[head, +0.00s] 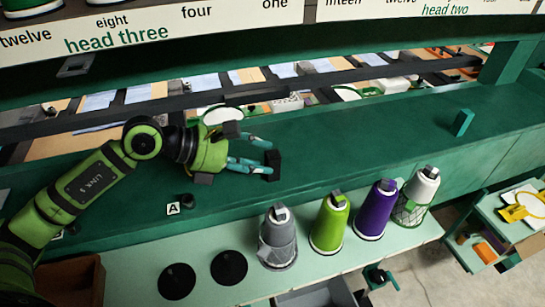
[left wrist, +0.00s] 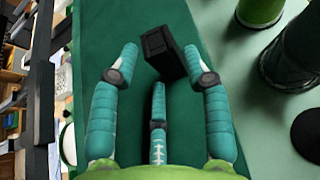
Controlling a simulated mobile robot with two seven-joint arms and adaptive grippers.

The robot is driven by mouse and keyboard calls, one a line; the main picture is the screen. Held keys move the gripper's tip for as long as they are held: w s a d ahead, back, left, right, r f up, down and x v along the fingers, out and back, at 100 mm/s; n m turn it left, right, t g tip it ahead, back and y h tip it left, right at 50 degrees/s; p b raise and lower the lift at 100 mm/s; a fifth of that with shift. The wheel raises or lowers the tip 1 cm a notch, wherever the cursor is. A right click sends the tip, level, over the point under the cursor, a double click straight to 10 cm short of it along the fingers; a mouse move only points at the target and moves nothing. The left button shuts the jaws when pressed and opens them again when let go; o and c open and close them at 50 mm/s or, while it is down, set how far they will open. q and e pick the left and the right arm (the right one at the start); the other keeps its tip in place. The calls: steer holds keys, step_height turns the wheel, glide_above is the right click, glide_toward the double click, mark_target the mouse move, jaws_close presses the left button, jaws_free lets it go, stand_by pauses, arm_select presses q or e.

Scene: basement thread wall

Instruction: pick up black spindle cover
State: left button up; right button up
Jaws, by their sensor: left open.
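The black spindle cover (head: 273,165) appears to be the small black box-shaped piece on the green ledge (head: 330,155). My left gripper (head: 254,155) reaches in from the left, open, with its teal fingers at the cover. In the left wrist view the cover (left wrist: 163,52) sits tilted at the fingertips of my left gripper (left wrist: 160,62). It lies nearer the right finger and slightly beyond the middle one. I cannot tell whether a finger touches it. My right gripper is not in view.
Grey (head: 278,238), green (head: 330,223), purple (head: 376,210) and white (head: 416,197) thread cones stand on the lower pale shelf. Two black discs (head: 229,267) lie beside them. A small black knob (head: 187,200) is by label A. The ledge right of the cover is clear up to a green block (head: 463,122).

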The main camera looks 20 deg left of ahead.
mark_target(277, 153)
arm_select(q)
steer(key=p+x, duration=0.1)
steer(key=x, duration=0.2)
steer(key=shift+w+d+f, duration=0.15)
steer(key=shift+w+f, duration=0.05)
steer(key=shift+w, duration=0.15)
steer(key=shift+f, duration=0.15)
steer(key=c, duration=0.5)
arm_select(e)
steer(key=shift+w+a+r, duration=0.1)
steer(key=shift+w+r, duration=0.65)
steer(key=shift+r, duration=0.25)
